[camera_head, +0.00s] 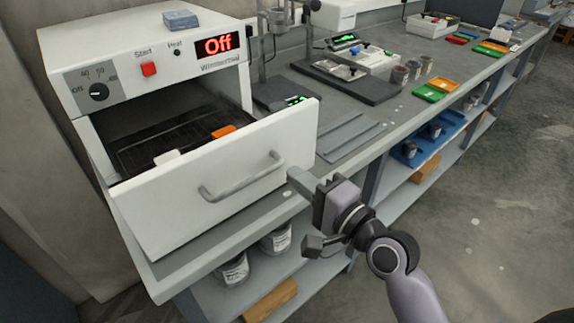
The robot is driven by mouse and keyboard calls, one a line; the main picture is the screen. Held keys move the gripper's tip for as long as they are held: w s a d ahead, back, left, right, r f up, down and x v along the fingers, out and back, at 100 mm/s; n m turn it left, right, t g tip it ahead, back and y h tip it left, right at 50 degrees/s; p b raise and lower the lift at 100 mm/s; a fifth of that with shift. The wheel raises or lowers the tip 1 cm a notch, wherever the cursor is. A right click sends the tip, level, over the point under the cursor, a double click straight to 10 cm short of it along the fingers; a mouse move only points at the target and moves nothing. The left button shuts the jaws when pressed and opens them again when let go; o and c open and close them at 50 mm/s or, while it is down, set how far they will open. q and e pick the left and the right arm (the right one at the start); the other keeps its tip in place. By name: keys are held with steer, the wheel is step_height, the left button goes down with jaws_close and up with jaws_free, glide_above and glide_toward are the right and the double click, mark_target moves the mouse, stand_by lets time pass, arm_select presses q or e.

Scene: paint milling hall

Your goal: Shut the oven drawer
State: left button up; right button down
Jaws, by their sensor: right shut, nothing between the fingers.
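The white oven (150,58) stands on the bench at the left, with a red "Off" display, a red Start button and a black dial. Its drawer (150,218) is pulled out, with a grey bar handle (242,180) on the front. A dark rack (165,140) shows inside, with an orange piece (223,131) and a white piece (167,157) in the drawer. My right gripper (297,178) is shut and empty, just right of the handle and apart from it as far as I can tell. My left gripper is not in view.
The grey bench (395,108) runs back to the right. Grey metal strips (345,135), a stand and scales (285,98) lie beside the drawer. Jars (277,240) and wood blocks (272,300) sit on the lower shelf. The floor (490,200) at right is clear.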

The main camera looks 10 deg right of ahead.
steer(key=shift+x, duration=1.9)
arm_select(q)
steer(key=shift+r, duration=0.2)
